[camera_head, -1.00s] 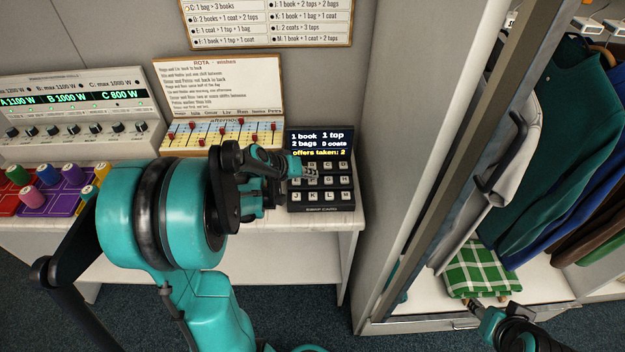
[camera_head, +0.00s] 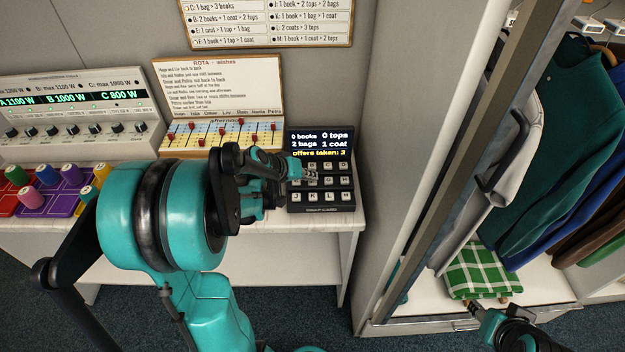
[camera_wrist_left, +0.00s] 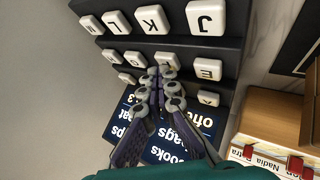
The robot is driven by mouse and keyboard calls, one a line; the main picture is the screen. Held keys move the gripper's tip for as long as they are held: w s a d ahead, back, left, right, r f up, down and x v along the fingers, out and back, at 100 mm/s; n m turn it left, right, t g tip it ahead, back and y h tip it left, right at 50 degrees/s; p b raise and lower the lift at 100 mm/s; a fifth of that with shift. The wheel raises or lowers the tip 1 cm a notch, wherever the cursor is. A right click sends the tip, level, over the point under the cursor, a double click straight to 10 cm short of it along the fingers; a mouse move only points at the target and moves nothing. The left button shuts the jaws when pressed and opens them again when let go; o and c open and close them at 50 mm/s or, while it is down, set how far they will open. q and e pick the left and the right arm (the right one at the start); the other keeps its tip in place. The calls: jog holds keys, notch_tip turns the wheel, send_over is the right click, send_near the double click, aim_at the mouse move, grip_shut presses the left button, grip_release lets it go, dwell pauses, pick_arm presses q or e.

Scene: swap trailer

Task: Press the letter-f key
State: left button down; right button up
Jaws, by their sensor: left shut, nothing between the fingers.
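The letter-F key (camera_wrist_left: 168,61) is a white key in the middle row of a black keypad (camera_head: 320,208) on the white counter. In the left wrist view it lies just beyond my fingertips, partly hidden by them, between the E key (camera_wrist_left: 208,69) and the G key (camera_wrist_left: 135,60). My left gripper (camera_head: 309,175) is shut and empty, low over the keypad; its fingertips also show in the wrist view (camera_wrist_left: 163,83). I cannot tell whether they touch a key. The display (camera_head: 320,142) reads 0 books, 0 tops, 2 bags, 1 coat, offers taken 3. My right gripper (camera_head: 482,312) is at bottom right, its jaws unclear.
A rota board (camera_head: 218,90) with red pegs stands left of the keypad. A panel with knobs (camera_head: 70,110) and coloured spools are further left. A list of trades (camera_head: 265,22) hangs above. A clothes rack with a green checked cloth (camera_head: 483,270) is at right.

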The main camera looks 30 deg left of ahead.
aim_at(310, 182)
pick_arm(q)
jog(key=shift+r+p, duration=0.65)
jog(key=shift+r, duration=0.25)
notch_tip(310, 182, up, 5)
jog(key=p, duration=0.4)
dwell(1.0)
jog(key=s+d+r+m+y, duration=0.1)
jog(key=s+d+r+m, duration=0.1)
jog(key=s+d, duration=0.6)
jog(key=s+d+r+m+g+y, duration=0.1)
jog(key=s+d+r+m, duration=0.1)
jog(key=s+d, duration=0.5)
jog(key=s+m, duration=0.1)
jog(key=s, duration=0.2)
jog(key=shift+d+m+g+y, duration=0.3)
jog(key=shift+d, duration=0.1)
